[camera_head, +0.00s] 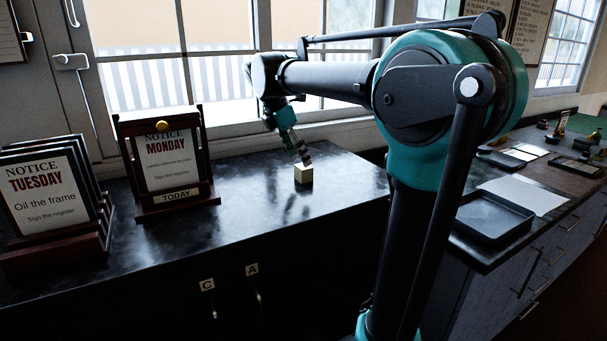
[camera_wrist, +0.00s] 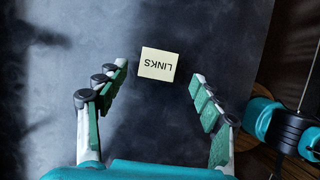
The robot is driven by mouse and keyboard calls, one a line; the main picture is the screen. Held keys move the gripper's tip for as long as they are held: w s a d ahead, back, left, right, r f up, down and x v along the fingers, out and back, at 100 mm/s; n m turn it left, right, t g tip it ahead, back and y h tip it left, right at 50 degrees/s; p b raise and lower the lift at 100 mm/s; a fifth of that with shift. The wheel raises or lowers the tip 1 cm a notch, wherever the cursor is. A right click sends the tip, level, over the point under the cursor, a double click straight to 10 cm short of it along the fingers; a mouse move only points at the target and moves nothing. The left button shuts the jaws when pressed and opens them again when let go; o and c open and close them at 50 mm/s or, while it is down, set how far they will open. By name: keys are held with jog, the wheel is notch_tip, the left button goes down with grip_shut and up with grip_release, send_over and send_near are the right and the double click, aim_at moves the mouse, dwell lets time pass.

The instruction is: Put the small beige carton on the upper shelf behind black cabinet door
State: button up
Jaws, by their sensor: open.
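The small beige carton (camera_head: 303,173) stands on the dark countertop near its right end in the head view. My gripper (camera_head: 302,156) is just above and behind the carton in the head view. In the wrist view my gripper (camera_wrist: 160,80) is open, its green-padded fingers apart on either side, with the carton near the line between the fingertips and a little beyond. The black cabinet doors (camera_head: 235,300) below the counter carry labels C and A; they look shut, and any shelf inside is hidden.
A MONDAY notice stand (camera_head: 165,165) and a TUESDAY notice rack (camera_head: 50,200) stand on the counter's left part. A dark tray (camera_head: 493,220) and papers lie on the right counter. Windows are behind. The counter between stand and carton is clear.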

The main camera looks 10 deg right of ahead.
aim_at(304, 168)
jog(key=shift+x, duration=2.75)
jog(key=shift+w+a, duration=0.1)
jog(key=c, duration=1.4)
jog(key=shift+r, duration=0.1)
